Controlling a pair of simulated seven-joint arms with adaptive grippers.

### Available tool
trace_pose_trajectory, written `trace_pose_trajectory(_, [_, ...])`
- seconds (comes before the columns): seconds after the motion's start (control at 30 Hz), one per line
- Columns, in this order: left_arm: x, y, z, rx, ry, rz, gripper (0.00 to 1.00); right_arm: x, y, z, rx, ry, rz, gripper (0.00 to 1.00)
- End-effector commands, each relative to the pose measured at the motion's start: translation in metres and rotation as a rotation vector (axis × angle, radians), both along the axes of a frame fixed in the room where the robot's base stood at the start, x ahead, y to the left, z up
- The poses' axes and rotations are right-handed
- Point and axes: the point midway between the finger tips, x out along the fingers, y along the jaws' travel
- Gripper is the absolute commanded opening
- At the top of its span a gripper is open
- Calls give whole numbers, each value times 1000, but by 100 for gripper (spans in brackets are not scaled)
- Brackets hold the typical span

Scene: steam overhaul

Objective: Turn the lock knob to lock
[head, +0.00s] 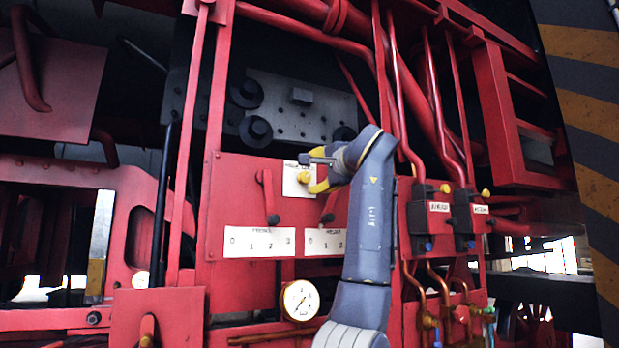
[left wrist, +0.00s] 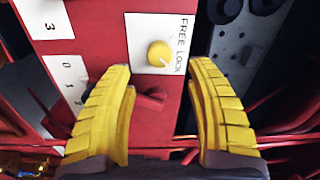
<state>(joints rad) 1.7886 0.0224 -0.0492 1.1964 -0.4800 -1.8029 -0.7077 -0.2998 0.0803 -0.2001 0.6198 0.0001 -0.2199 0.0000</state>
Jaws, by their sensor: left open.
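The yellow lock knob (head: 304,177) sits on a white label plate on the red panel. It also shows in the left wrist view (left wrist: 160,54), beside the words FREE and LOCK, which read sideways there. Which word the knob points to is not clear. My left gripper (head: 313,172) is open, its yellow fingers in front of the panel by the knob. In the left wrist view, the open fingers (left wrist: 163,68) lie to either side of the knob, apart from it, with the knob near the middle of the gap. My right gripper is not in view.
Red levers (head: 266,192) stand above white number scales (head: 260,241) on the same panel, one close below the knob. A pressure gauge (head: 299,300) hangs lower. Red pipes (head: 437,95) and black valve blocks (head: 428,219) crowd the right side.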

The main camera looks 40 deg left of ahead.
Motion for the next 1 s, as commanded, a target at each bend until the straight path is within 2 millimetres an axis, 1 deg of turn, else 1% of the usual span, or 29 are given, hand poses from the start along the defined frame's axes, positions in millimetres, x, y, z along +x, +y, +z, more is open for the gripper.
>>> trace_pose_trajectory(0.03, [-3,-8,0,1,-2,-4,56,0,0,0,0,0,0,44])
trace_pose_trajectory(0.1, [-8,-16,-1,0,-1,-2,56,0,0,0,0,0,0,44])
trace_pose_trajectory(0.33, [-18,-35,-1,0,0,-2,56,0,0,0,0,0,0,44])
trace_pose_trajectory(0.5, [-21,-39,-2,0,0,0,56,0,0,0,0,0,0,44])
trace_pose_trajectory(0.9, [-21,-39,-2,0,0,-1,56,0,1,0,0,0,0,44])
trace_pose_trajectory(1.0, [-15,-41,-6,4,-1,-7,56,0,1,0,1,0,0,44])
